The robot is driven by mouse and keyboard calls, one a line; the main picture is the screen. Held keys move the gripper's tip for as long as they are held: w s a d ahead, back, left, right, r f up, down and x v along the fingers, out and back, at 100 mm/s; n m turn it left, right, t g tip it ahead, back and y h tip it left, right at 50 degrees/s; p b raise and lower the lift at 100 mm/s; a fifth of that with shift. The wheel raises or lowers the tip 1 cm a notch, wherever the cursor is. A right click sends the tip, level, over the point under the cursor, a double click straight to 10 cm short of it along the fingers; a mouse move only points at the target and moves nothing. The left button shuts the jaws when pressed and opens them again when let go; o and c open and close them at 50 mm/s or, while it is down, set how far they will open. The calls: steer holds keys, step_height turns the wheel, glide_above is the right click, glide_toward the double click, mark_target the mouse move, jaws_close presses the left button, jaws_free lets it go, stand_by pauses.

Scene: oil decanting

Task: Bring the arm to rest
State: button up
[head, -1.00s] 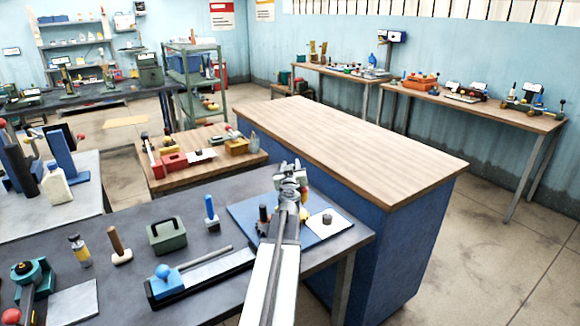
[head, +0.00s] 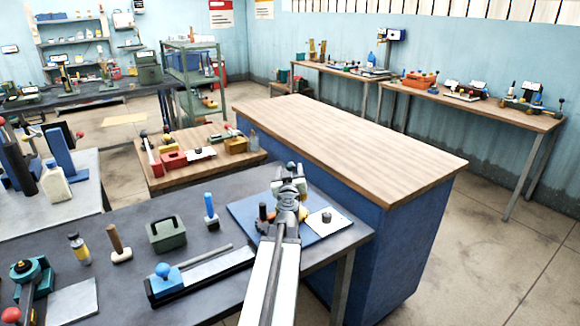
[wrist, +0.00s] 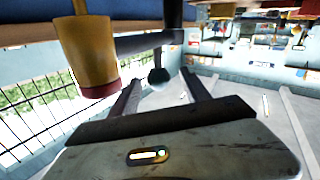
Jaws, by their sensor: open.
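My arm reaches forward over the front bench in the head view, and my gripper (head: 289,186) is above the blue mat (head: 245,207). In the wrist view my gripper (wrist: 160,88) has its two dark fingers spread apart, with nothing held between them. A dark teal ball knob (wrist: 160,77) shows beyond the gap between the fingers; I cannot tell whether it touches them. The knob also shows just above my gripper in the head view (head: 291,166).
A yellow cylinder with a red end (wrist: 86,52) is close by in the wrist view. A green box (head: 166,235) and a blue-handled tool (head: 210,212) stand on the bench. The wooden-topped blue counter (head: 350,150) behind is bare.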

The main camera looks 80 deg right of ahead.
steer(key=shift+s+a, duration=0.25)
steer(key=shift+a, duration=0.9)
steer(key=shift+d, duration=0.1)
